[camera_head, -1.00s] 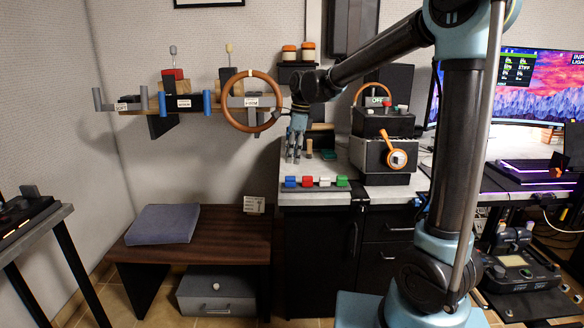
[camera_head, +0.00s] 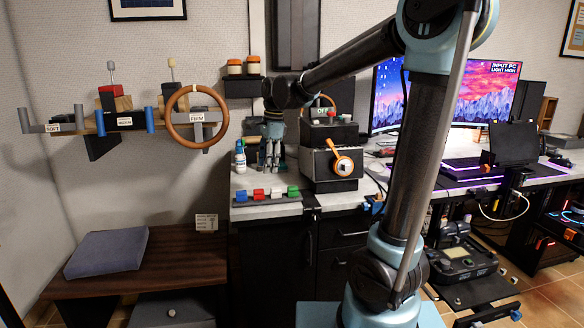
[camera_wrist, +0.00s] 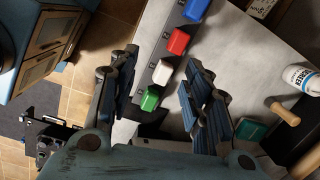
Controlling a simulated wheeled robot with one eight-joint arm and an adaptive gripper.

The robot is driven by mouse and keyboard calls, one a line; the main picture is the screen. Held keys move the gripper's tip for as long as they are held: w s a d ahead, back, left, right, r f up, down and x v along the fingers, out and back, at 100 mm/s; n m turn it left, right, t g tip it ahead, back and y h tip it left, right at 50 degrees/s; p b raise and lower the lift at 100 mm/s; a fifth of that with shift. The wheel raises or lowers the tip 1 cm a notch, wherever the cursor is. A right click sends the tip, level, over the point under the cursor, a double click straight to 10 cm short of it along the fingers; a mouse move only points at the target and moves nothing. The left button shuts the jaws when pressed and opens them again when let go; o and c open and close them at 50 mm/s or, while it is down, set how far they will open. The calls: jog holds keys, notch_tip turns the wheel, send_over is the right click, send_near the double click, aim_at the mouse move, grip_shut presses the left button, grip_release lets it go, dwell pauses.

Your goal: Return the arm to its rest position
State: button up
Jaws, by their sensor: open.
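My arm (camera_head: 335,70) reaches left from its shoulder joint, out over the grey counter. My gripper (camera_head: 270,168) hangs at its end, fingers pointing down, above or behind the coloured blocks. In the wrist view my gripper (camera_wrist: 158,62) is open, with its two ribbed blue fingers apart and nothing held between them. Green (camera_wrist: 150,98), white (camera_wrist: 164,72), red (camera_wrist: 178,42) and blue (camera_wrist: 196,9) blocks sit on a dark strip, seen beyond and between the fingers. The gap between fingertips and counter cannot be told.
A white bottle (camera_head: 240,158) and, in the wrist view, a wooden peg (camera_wrist: 285,114) stand close to the gripper. A steering wheel (camera_head: 196,118) hangs left. A low bench (camera_head: 190,250) is below.

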jog(key=s+d+f+n, duration=0.1)
jog(key=s+d+n, duration=0.15)
jog(key=d, duration=0.35)
jog(key=s+d+f+n+t, duration=0.1)
jog(key=s+d+n, duration=0.1)
jog(key=s+d, duration=0.3)
jog(key=s+d+f+n, duration=0.2)
jog(key=d, duration=0.6)
jog(key=s+d+f+n+t+h, duration=0.1)
jog(key=s+d+f+n, duration=0.5)
jog(key=s+d+f, duration=0.5)
jog(key=shift+s+d+f+n+h, duration=0.15)
jog(key=shift+s+f+n+h, duration=0.2)
jog(key=shift+s, duration=0.6)
